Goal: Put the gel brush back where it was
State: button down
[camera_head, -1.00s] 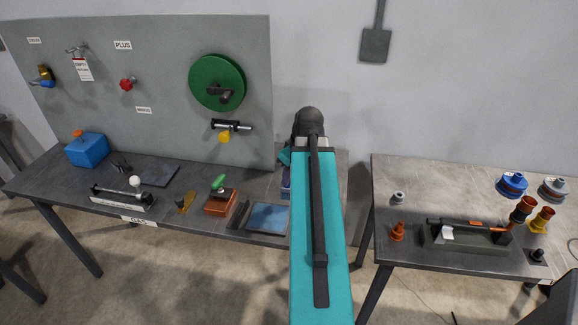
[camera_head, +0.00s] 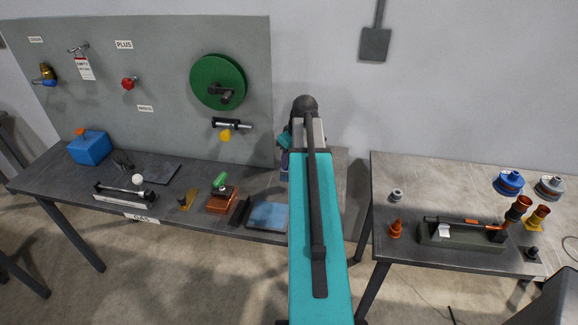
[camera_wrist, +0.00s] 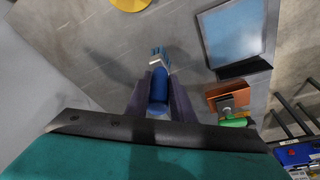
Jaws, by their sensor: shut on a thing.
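The gel brush (camera_wrist: 157,92) shows in the wrist view as a blue handle with a pale, light-blue end. My gripper (camera_wrist: 160,76) is shut on it, with a dark finger on each side of the handle. The pale end points away from the wrist, over the grey table top. I cannot tell how high it is above the table. In the head view my arm hides most of the gripper and the brush.
A blue square pad (camera_wrist: 232,32) and an orange block with a green part (camera_wrist: 226,100) lie right of the brush. The left table (camera_head: 60,180) holds a blue box (camera_head: 90,147). A panel with a green pulley (camera_head: 218,82) stands behind. A gap separates the right table (camera_head: 430,180).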

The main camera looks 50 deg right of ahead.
dwell(0.3)
jog(key=shift+f+p, duration=0.8)
jog(key=shift+f, duration=0.95)
jog(key=shift+f, duration=0.1)
jog(key=c, duration=1.5)
grip_release()
jog(key=shift+c, duration=0.2)
jog(key=b+v, duration=0.2)
jog(key=v, duration=1)
jog(key=shift+b, duration=0.4)
